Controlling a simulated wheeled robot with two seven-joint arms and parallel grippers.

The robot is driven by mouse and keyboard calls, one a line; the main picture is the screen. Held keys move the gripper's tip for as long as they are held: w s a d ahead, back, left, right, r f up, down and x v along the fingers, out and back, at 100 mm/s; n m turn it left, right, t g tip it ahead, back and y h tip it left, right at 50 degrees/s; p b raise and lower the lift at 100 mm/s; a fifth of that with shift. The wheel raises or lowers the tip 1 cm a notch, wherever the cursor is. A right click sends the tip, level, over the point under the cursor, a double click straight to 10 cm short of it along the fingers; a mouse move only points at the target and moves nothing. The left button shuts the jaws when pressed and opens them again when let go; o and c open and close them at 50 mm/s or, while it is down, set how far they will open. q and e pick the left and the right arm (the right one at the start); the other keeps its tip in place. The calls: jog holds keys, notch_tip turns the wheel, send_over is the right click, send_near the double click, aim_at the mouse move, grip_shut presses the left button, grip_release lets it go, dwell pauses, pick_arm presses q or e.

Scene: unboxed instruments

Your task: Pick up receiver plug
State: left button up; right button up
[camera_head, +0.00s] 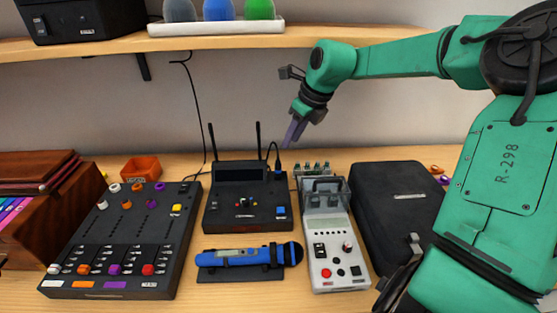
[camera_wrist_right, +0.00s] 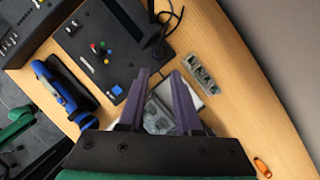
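The receiver (camera_head: 245,212) is a black box with two antennas, standing mid-table in the head view; it also shows in the right wrist view (camera_wrist_right: 85,38). A small black plug (camera_head: 278,168) with a cable stands at its back right corner; a dark cable and plug (camera_wrist_right: 158,22) show there in the wrist view. My right gripper (camera_head: 293,131) hangs above and behind that corner, apart from the plug. In the wrist view its purple fingers (camera_wrist_right: 158,80) are spread with nothing held between them. My left gripper is not in view.
A grey tester (camera_head: 323,235) and a black case (camera_head: 397,210) stand right of the receiver. A blue handheld device (camera_head: 240,257) lies in front, and a black mixer (camera_head: 130,235) to the left. A green circuit piece (camera_head: 312,168) lies behind the tester. A wooden shelf (camera_head: 210,42) runs above.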

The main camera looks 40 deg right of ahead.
aim_at(279, 164)
jog(key=p+x, duration=0.1)
jog(key=x, duration=0.6)
jog(key=shift+w+f, duration=0.15)
jog(key=shift+f, duration=0.05)
jog(key=shift+w+f+p, duration=0.1)
jog(key=shift+f+p, duration=0.25)
jog(key=shift+p, duration=0.2)
jog(key=p+x, duration=0.1)
jog(key=x, duration=0.2)
jog(key=shift+w+a+f, duration=0.1)
jog(key=shift+a+f, duration=0.1)
jog(key=shift+f, duration=0.15)
jog(key=shift+w+f, duration=0.25)
jog(key=shift+f, duration=0.1)
jog(key=shift+s+r, duration=0.1)
grip_shut()
